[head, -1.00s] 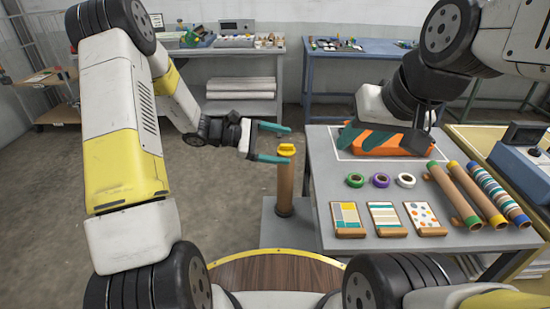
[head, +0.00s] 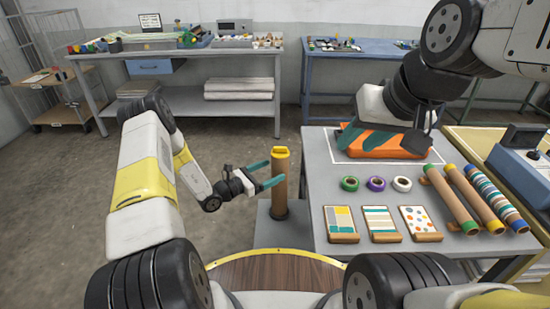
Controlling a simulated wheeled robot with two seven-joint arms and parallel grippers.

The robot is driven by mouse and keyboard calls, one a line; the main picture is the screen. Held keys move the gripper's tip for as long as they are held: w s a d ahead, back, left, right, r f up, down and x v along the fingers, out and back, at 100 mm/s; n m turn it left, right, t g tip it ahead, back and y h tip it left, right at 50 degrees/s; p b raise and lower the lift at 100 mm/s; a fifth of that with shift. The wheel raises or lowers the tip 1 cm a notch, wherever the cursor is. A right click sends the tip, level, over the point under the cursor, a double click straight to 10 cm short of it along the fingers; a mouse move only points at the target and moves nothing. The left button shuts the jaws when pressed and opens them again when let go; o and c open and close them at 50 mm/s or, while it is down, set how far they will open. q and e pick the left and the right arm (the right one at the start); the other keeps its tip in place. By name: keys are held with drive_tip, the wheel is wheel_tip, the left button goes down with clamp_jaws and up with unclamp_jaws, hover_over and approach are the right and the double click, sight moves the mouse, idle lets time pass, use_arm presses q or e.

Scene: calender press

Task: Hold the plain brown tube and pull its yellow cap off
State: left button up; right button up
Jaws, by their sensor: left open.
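The plain brown tube (head: 279,196) stands upright on a low grey stand, left of the grey table. Its yellow cap (head: 281,152) sits on the top end. My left gripper (head: 274,172) is open with its teal fingers at the upper part of the tube, below the cap. The lower finger reaches the tube in the picture; the upper one ends close to its left side. I cannot tell whether they touch it. My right gripper (head: 361,138) is over an orange object (head: 400,148) on the table; its teal fingers are partly hidden, and I cannot tell its grip.
The grey table (head: 320,180) holds several capped tubes (head: 470,200), tape rolls (head: 376,184) and pattern cards (head: 383,222). A blue machine (head: 520,163) is at the right. Workbenches (head: 200,55) stand behind. The floor left of the tube is clear.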

sight(287, 164)
use_arm(q)
drive_tip(key=shift+x, duration=3.9)
